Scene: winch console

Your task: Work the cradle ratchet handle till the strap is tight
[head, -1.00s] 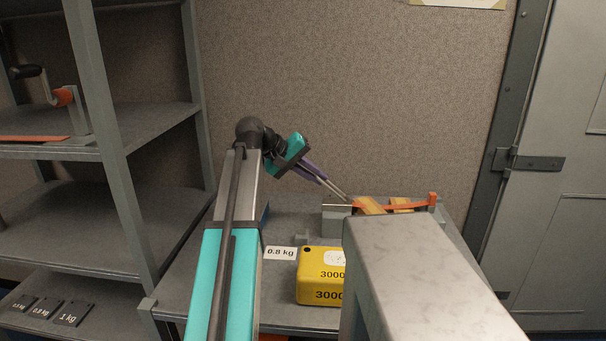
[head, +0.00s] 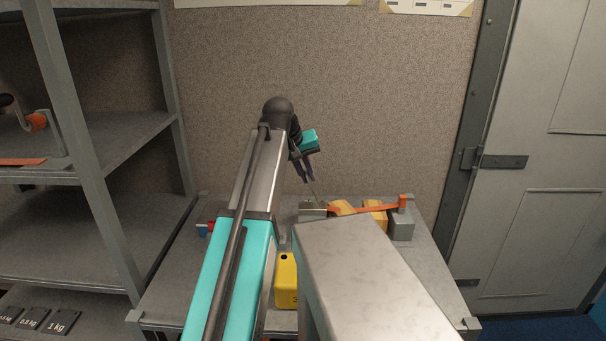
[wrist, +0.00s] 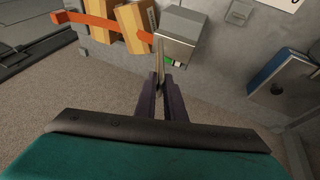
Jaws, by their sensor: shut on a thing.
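The ratchet's grey housing (head: 312,208) sits on the table near the wall, and it shows in the wrist view (wrist: 186,30). A small green mark (wrist: 175,63) shows on its side. The thin metal handle (head: 315,196) stands up from the housing, leaning slightly left. My gripper (head: 308,180) is shut on the handle's upper end; in the wrist view its purple fingers (wrist: 160,85) close on it. The orange strap (head: 375,209) runs right from the housing over the wooden cradle pieces (head: 374,203) to a grey anchor block (head: 402,226). Its tension cannot be read exactly.
A yellow weight (head: 286,280) stands in front on the table. My own arm and a pale grey body hide much of the table. A shelf (head: 95,240) stands left, a door (head: 535,170) right.

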